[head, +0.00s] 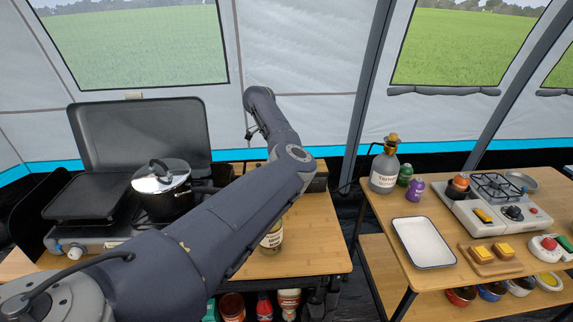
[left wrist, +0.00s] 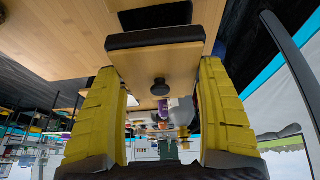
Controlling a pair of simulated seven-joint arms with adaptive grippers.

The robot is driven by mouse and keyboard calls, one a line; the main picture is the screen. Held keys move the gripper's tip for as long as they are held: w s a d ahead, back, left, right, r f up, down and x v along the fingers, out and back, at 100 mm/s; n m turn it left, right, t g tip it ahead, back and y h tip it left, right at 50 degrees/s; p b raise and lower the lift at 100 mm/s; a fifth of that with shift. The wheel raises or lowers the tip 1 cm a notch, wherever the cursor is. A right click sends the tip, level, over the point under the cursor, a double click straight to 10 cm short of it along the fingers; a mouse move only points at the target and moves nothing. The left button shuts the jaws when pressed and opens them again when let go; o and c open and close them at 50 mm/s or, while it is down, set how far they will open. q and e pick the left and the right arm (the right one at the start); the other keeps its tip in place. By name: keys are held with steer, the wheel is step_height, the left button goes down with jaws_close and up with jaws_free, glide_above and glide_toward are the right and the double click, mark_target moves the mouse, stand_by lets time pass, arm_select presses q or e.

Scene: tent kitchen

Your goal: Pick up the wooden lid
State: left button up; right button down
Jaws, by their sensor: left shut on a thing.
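The wooden lid (left wrist: 160,66) shows in the left wrist view as a light wood panel with a round dark knob (left wrist: 160,86) and a black strip along one edge. My left gripper (left wrist: 160,74) has its two yellow fingers on opposite sides of the panel and is shut on it. The knob lies between the fingers. In the head view, my left arm reaches over the left table and hides the gripper and most of what is under it. Part of a dark-edged box (head: 318,180) shows beside the arm. My right gripper is not in view.
On the left table (head: 318,240) stand a stove with a lidded pot (head: 163,190) and a jar (head: 271,240) close to my arm. A gap separates it from the right table, which holds a white tray (head: 423,242), bottle (head: 384,170), and small stove (head: 495,208).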

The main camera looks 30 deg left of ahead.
arm_select(q)
step_height(320, 180, up, 14)
steer(key=a+f, duration=0.1)
steer(key=f, duration=0.2)
steer(key=s+a+f, duration=0.1)
steer(key=f, duration=0.3)
steer(key=s+a+f, duration=0.1)
steer(key=f, duration=0.2)
steer(key=shift+s+a+f, duration=0.2)
steer(key=shift+s+a, duration=0.05)
steer(key=shift+a, duration=0.1)
steer(key=shift+w+d+f, duration=0.35)
steer(key=shift+d+f, duration=0.1)
steer(key=shift+f, duration=0.2)
steer(key=shift+w+d+r, duration=0.35)
steer(key=shift+w+d, duration=0.05)
steer(key=shift+d, duration=0.15)
steer(key=shift+w+d+r, duration=0.35)
steer(key=shift+w+d, duration=0.05)
steer(key=shift+d, duration=0.15)
steer(key=shift+w+d, duration=0.15)
steer(key=shift+d, duration=0.15)
steer(key=shift+f, duration=2.2)
steer(key=shift+f, duration=1.7)
steer(key=shift+c, duration=0.2)
